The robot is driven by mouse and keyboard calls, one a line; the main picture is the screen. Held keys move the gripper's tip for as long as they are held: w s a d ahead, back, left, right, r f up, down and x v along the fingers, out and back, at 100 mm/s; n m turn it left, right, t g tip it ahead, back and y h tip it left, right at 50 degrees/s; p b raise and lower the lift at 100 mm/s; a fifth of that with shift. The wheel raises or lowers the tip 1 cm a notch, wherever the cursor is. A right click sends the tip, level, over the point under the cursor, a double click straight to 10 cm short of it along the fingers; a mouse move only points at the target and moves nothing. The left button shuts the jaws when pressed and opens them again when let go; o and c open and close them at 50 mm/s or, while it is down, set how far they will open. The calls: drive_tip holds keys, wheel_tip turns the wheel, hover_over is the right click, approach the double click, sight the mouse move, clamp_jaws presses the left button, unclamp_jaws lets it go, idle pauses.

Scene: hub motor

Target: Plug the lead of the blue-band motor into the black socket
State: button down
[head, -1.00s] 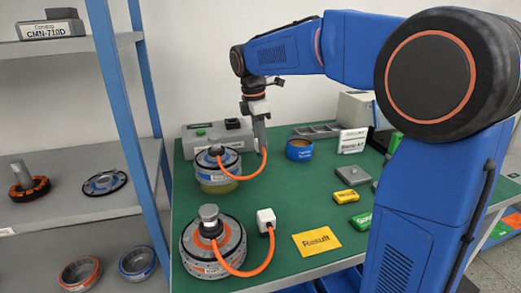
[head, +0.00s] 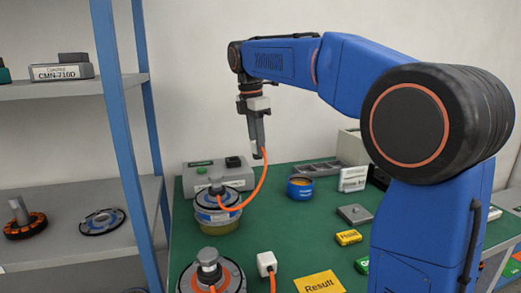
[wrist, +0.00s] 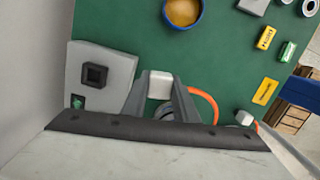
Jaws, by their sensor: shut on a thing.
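The blue-band motor (head: 217,216) stands on the green table with a blue ring around its side. Its orange lead (head: 262,180) arcs up to my gripper (head: 257,148). My gripper is shut on the white plug (wrist: 160,85) at the lead's end and holds it above the table. The black socket (head: 233,161) is on top of a grey box behind the motor. In the wrist view the socket (wrist: 94,75) lies left of the plug, apart from it. The motor is mostly hidden behind the fingers there.
A second motor (head: 208,280) with its own white plug (head: 266,262) stands in front. A blue tin (head: 300,188), a grey plate (head: 354,214), a yellow box (head: 348,237) and a yellow card (head: 319,283) lie right. A shelf's blue post (head: 123,140) stands left.

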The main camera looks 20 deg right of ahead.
drive_tip(key=w+a+n, duration=0.1)
drive_tip(key=w+n, duration=0.3)
drive_tip(key=n, duration=0.1)
drive_tip(key=w+a+f+n+y, duration=0.1)
drive_tip(key=w+a+n, duration=0.1)
drive_tip(key=w+n, duration=0.3)
drive_tip(key=w+a+n+t, duration=0.1)
drive_tip(key=w+a+n, duration=0.1)
drive_tip(key=w+n, duration=0.3)
drive_tip(key=shift+a+f+n, duration=0.2)
drive_tip(key=shift+f+n, duration=0.05)
drive_tip(key=shift+n, duration=0.35)
drive_tip(key=shift+f, duration=0.8)
drive_tip(key=shift+f, duration=0.15)
drive_tip(key=shift+f, duration=0.45)
drive_tip(key=shift+f, duration=0.2)
drive_tip(key=shift+f, duration=0.2)
drive_tip(key=shift+f, duration=0.8)
idle(3.2)
